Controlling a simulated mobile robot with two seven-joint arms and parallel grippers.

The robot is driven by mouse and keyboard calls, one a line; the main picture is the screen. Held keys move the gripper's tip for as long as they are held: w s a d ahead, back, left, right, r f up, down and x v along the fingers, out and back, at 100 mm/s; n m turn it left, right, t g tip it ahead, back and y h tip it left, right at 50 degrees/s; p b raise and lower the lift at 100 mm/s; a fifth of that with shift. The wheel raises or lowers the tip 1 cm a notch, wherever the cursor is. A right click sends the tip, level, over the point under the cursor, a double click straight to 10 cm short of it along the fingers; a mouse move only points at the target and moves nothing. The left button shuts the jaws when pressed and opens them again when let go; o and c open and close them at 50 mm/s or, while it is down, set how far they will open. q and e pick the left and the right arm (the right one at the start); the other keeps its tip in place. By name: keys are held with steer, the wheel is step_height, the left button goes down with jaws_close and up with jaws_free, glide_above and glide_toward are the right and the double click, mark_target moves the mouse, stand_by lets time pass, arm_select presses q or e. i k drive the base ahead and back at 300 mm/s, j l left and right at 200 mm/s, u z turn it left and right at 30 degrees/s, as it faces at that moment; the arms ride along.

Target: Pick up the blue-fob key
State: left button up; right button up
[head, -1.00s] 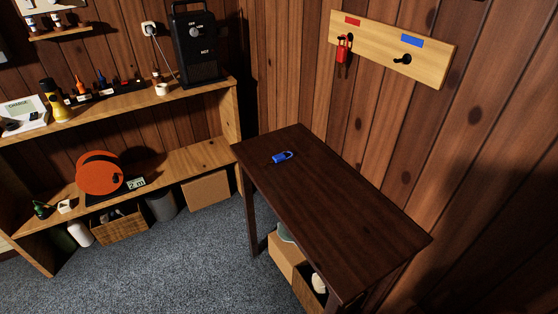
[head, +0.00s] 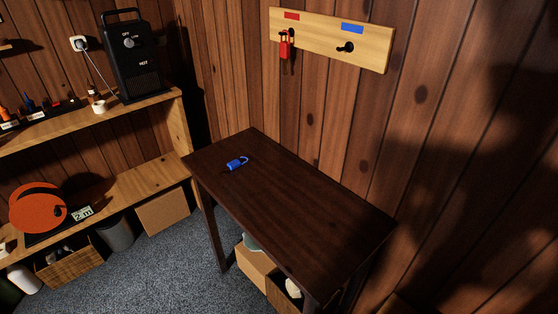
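The blue-fob key (head: 235,165) lies on the dark wooden table (head: 290,215), towards its far left end. Its blue fob has a lighter loop at the upper right, and a small dark part shows at its lower left. Nothing touches the key except the tabletop. Neither of my grippers is in the head view.
A wooden key board (head: 330,52) on the wall has a red-fob key (head: 285,48) on the hook under its red label. The hook (head: 346,47) under the blue label is empty. Wooden shelves (head: 130,193) stand left, with a black heater (head: 133,60) on top. Boxes sit under the table.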

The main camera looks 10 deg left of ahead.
mark_target(236, 163)
steer(key=i+j+z, duration=0.2)
steer(key=j+z, duration=0.2)
steer(key=j, duration=0.15)
steer(key=i+j+z, duration=0.15)
steer(key=j+z, duration=0.25)
steer(key=j, duration=0.15)
steer(key=j+z, duration=0.4)
steer(key=j, duration=0.15)
